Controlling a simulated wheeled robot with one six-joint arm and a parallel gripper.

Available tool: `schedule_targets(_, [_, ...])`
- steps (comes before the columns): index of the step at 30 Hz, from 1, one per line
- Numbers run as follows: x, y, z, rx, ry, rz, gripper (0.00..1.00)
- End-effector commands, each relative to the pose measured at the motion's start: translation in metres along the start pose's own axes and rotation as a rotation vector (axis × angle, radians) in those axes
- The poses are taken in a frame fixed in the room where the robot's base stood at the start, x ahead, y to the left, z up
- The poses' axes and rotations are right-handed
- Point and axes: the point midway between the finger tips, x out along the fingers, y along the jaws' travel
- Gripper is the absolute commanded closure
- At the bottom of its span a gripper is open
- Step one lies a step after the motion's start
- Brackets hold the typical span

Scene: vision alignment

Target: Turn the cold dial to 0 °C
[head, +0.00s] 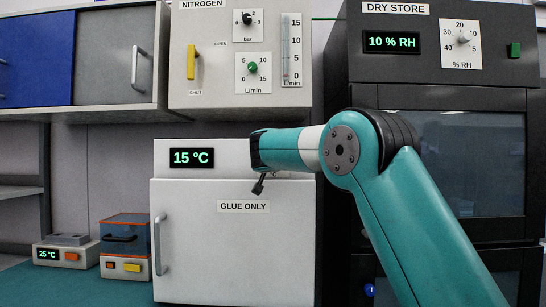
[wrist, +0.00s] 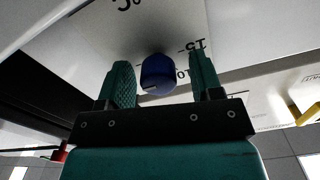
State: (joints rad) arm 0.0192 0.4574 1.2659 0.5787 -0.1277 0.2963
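The cold dial is a blue knob (wrist: 158,74) on a pale panel in the wrist view. Black scale marks are beside it; "15" and part of "10" are readable, and part of "°C" shows above. My gripper (wrist: 163,80) is open, its two green ridged fingers on either side of the knob, with a narrow gap to the left and a wider one to the right. In the head view the white "GLUE ONLY" cabinet (head: 190,220) has a green display (head: 192,158) reading 15 °C. My arm hides the dial there.
Above the cabinet is the nitrogen panel (head: 215,50) with dials and a yellow handle. A dark dry store cabinet (head: 385,95) stands on the right, reading 10 % RH.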

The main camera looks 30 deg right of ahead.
Motion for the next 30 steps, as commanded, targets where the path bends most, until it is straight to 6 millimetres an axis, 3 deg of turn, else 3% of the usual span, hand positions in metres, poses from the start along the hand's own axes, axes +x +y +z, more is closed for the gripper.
schedule_targets(11, [-0.010,0.000,0.002,-0.001,0.001,-0.001,0.41])
schedule_targets(30, [-0.154,-0.001,0.002,0.001,0.001,-0.004,0.41])
